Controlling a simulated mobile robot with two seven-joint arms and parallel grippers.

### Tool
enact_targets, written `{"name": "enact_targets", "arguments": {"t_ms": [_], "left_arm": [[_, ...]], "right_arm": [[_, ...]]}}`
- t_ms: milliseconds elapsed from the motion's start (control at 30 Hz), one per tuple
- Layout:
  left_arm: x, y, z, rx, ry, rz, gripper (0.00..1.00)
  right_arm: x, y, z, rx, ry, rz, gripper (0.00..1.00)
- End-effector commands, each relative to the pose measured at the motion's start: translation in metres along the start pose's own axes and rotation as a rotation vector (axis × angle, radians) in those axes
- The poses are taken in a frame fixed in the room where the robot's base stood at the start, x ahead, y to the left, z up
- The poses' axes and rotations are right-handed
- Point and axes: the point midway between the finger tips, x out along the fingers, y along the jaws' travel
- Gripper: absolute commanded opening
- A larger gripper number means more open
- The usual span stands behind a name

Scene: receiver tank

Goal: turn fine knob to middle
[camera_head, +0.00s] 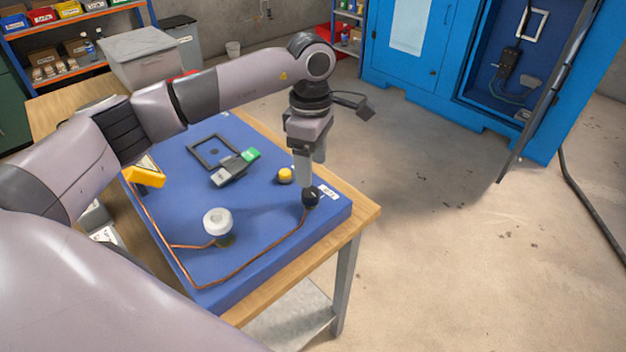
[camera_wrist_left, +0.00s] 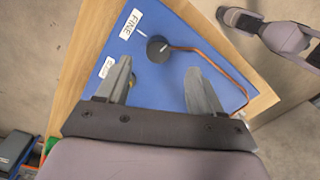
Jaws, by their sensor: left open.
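The fine knob is a round black knob (camera_head: 310,198) near the right corner of the blue panel (camera_head: 265,255), beside a white label. In the left wrist view the black knob (camera_wrist_left: 158,49) carries a short pale mark and the label reads FINE (camera_wrist_left: 131,22). My left gripper (camera_head: 307,178) points down over the knob, and its fingertips partly hide it in the head view. In the left wrist view the gripper (camera_wrist_left: 160,72) is open, with the knob ahead between its two separate fingers. Whether either finger touches the knob I cannot tell. My right gripper does not show.
A copper pipe (camera_head: 246,267) runs along the panel to the knob. A white round knob (camera_head: 217,222), a yellow button (camera_head: 285,175) and a grey device with a green end (camera_head: 235,169) are nearby. Open floor lies right of the wooden table (camera_head: 363,216).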

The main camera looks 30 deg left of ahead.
Motion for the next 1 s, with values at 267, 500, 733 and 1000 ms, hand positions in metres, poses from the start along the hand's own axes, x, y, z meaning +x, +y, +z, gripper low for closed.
{"name": "enact_targets", "arguments": {"t_ms": [267, 500, 733, 1000], "left_arm": [[0.026, 0.001, -0.007, -0.003, 0.026, 0.002, 0.67], [0.059, 0.002, -0.006, -0.002, 0.023, 0.004, 0.67], [0.068, 0.002, -0.007, -0.002, 0.022, 0.006, 0.67], [0.068, 0.002, -0.006, -0.002, 0.021, 0.006, 0.31]], "right_arm": [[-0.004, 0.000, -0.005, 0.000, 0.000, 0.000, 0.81], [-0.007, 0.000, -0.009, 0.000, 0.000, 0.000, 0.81], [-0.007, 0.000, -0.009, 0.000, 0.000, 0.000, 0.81], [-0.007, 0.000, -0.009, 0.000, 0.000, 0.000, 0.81]]}}
